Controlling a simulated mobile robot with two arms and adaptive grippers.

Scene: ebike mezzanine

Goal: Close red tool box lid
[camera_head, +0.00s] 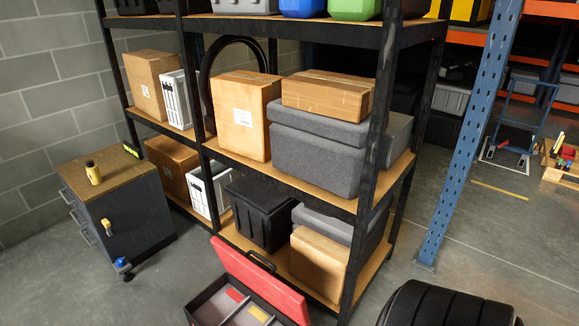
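The red tool box lid (262,281) stands raised and leaning at the bottom centre of the head view, with a dark handle (260,261) at its upper edge. The tool box body (205,301) is a dark tray on the floor in front of the lid. Its inside shows dividers with a red piece (235,295) and a yellow piece (258,313). The bottom of the box is cut off by the frame edge. Neither of my grippers is in view.
A black shelf rack (365,206) with boxes stands behind the tool box. A dark cabinet (140,215) with a yellow bottle (93,172) is at left. Black tyres (440,306) lie at bottom right. A blue post (467,140) stands at right. Floor left of the tool box is clear.

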